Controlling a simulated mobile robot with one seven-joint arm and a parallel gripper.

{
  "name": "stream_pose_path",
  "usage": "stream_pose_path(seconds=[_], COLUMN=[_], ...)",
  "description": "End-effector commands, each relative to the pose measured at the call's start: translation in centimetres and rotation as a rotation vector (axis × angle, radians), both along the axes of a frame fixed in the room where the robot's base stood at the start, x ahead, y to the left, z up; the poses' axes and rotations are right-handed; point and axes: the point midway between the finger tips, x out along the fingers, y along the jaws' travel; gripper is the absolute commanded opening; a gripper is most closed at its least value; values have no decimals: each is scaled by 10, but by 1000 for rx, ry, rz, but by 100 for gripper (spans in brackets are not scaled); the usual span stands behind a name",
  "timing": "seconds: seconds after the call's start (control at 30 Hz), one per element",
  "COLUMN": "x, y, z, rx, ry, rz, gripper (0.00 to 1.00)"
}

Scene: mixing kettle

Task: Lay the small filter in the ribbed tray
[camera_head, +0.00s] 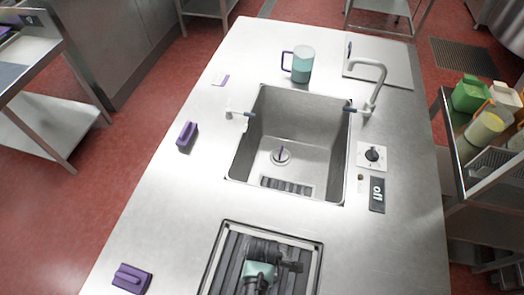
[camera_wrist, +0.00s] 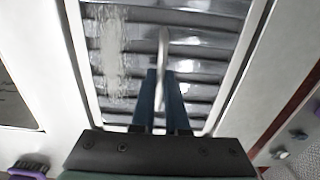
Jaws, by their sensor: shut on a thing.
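The ribbed tray (camera_head: 233,252) is a dark, slatted recess with a bright metal rim at the front of the counter. It fills the middle of the wrist view (camera_wrist: 205,55) as glossy grey ribs. My gripper (camera_wrist: 160,84) is over the tray, its two blue fingers shut on the small filter (camera_wrist: 163,48). The filter is a thin, pale disc seen nearly edge-on, standing out past the fingertips. Whether it touches the ribs I cannot tell. In the head view my own arm covers part of the tray, and I cannot make out the filter there.
A metal sink (camera_head: 254,160) lies behind the tray, with a tap (camera_head: 371,85) at its right. A teal jug (camera_head: 302,65) stands behind the sink. Purple-handled items (camera_head: 187,135) lie along the counter's left side. A knob (camera_head: 373,154) and a dark sign (camera_head: 377,194) are right.

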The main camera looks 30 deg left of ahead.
Motion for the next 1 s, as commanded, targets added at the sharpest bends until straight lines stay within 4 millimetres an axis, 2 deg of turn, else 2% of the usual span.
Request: stream_pose_path(seconds=[0.17,0.2,0.33,0.37,0.57,0.73,1.0], x=[1,1,1,1,0,-1,0], y=[1,1,0,0,0,-1,0], z=[1,1,1,0,0,-1,0], rx=[2,2,2,1,0,-1,0], ry=[-3,-3,-2,-2,0,3,1], rz=[0,0,0,0,0,0,0], gripper=[0,19,43,47,47,76,77])
